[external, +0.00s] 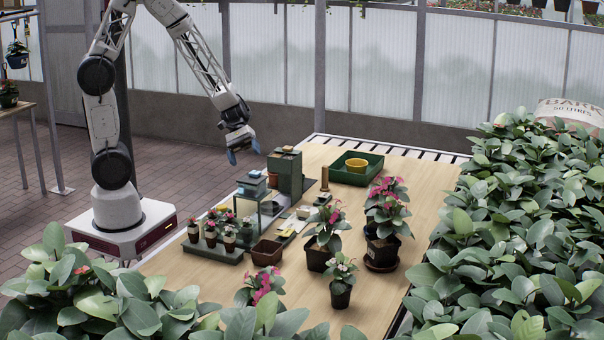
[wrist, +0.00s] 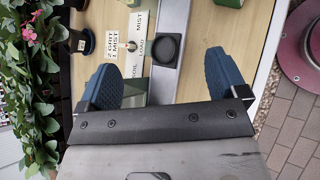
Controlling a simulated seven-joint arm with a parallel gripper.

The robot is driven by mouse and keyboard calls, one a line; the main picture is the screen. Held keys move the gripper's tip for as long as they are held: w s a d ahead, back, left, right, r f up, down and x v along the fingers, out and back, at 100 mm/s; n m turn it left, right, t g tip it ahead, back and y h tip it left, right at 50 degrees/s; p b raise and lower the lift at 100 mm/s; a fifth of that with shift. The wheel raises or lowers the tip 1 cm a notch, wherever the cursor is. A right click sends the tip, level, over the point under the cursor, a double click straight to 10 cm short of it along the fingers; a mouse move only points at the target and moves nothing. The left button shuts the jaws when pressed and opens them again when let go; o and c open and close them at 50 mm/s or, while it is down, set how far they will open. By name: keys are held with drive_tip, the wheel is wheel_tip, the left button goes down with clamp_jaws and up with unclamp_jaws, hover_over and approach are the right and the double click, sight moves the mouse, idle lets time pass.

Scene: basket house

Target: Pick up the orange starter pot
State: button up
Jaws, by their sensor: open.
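A yellow-orange pot (external: 357,164) stands inside a green tray (external: 349,174) at the far side of the bench. A small orange-brown pot-like shape (external: 273,180) shows beside the dark green box; I cannot tell which of them is the orange starter pot. My gripper (external: 240,151) hangs above the far left edge of the bench, to the left of both and apart from them. In the wrist view my gripper (wrist: 162,62) is open, its two blue fingers wide apart with nothing between them. No orange pot shows clearly in the wrist view.
Potted flowering plants (external: 325,238) crowd the right middle of the bench. A small glass-sided station (external: 252,207), a tray of small plants (external: 213,250) and an empty brown pot (external: 267,252) stand at the left. A dark round piece (wrist: 167,48) and white label cards (wrist: 134,55) lie below my gripper.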

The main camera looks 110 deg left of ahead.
drive_tip(key=s+a+f+n+t+y, duration=0.1)
drive_tip(key=a+f+n+t, duration=0.1)
drive_tip(key=a+f+n, duration=0.3)
drive_tip(key=s+a+f+n+t+y, duration=0.1)
drive_tip(key=a+f+n+t, duration=0.15)
drive_tip(key=a, duration=0.45)
drive_tip(key=n+t+y, duration=0.2)
drive_tip(key=n+y, duration=0.1)
drive_tip(key=n, duration=0.3)
approach(275, 178)
drive_tip(key=shift+w+a+r, duration=0.15)
drive_tip(key=shift+w+a, duration=0.05)
drive_tip(key=shift+a, duration=0.35)
drive_tip(key=shift+w+a+r, duration=0.15)
drive_tip(key=shift+a+r, duration=0.05)
drive_tip(key=shift+a, duration=0.3)
drive_tip(key=shift+x, duration=1.3)
drive_tip(key=shift+f, duration=0.1)
drive_tip(key=shift+x, duration=2.55)
drive_tip(key=shift+d, duration=0.1)
drive_tip(key=c, duration=1)
